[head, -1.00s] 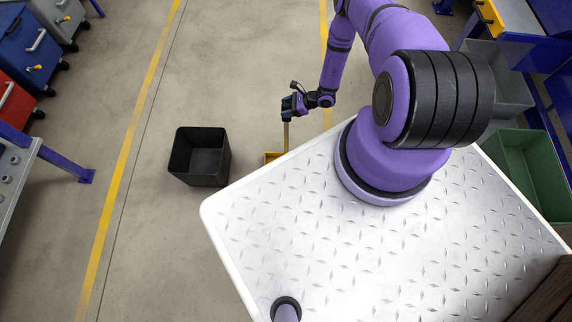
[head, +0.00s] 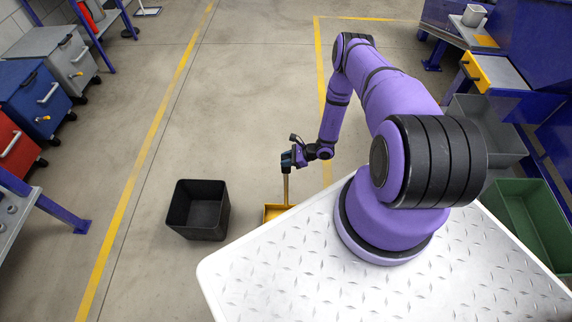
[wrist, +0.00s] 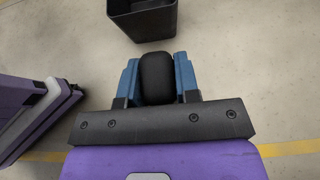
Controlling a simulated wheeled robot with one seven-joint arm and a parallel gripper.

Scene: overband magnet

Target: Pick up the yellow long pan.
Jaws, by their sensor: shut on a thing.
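The yellow long pan (head: 273,212) shows in the head view beside the near platform edge, which hides part of it. Its long thin tan handle (head: 286,188) stands upright above it. My gripper (head: 286,163) is at the top of that handle. In the wrist view, the blue fingers of my gripper (wrist: 157,80) are shut on the black rounded end of the handle (wrist: 157,77). The pan's tray is hidden in the wrist view. I cannot tell whether the tray touches the floor.
A black open bin (head: 197,211) stands on the floor left of the pan; it also shows in the wrist view (wrist: 142,22). My metal-topped base fills the lower right. A green bin (head: 530,220) and a grey bin (head: 485,130) stand at right. The floor beyond is clear.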

